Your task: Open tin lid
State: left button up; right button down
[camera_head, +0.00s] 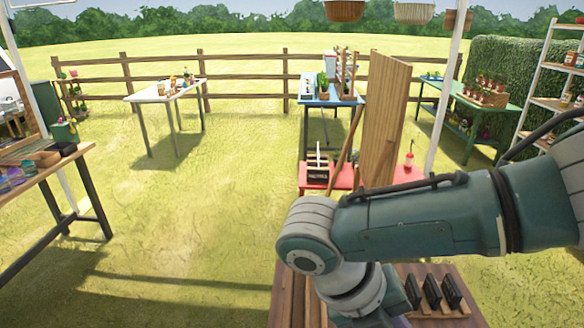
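I cannot make out a tin or a tin lid in the head view. My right arm comes in from the right and bends down over the wooden table (290,300) at the bottom. Its gripper is out of view below the arm. My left arm and gripper are not in view.
A wooden rack with dark upright pieces (433,293) stands by my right arm. A wooden board (382,118) rises behind it near a red bench (343,180). A workbench (50,170) with small items is at left. The grass between is clear.

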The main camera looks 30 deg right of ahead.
jog(key=shift+s+a+f, duration=0.1)
jog(key=shift+s+f, duration=0.05)
jog(key=shift+f, duration=0.05)
jog(key=c, duration=1.2)
grip_release()
jog(key=shift+s, duration=0.1)
jog(key=shift+a+r, duration=0.1)
jog(key=shift+r, duration=0.1)
jog(key=v, duration=0.9)
jog(key=shift+w+a+r, duration=0.15)
jog(key=shift+w+a, duration=0.05)
jog(key=shift+w, duration=0.05)
jog(key=shift+c, duration=0.3)
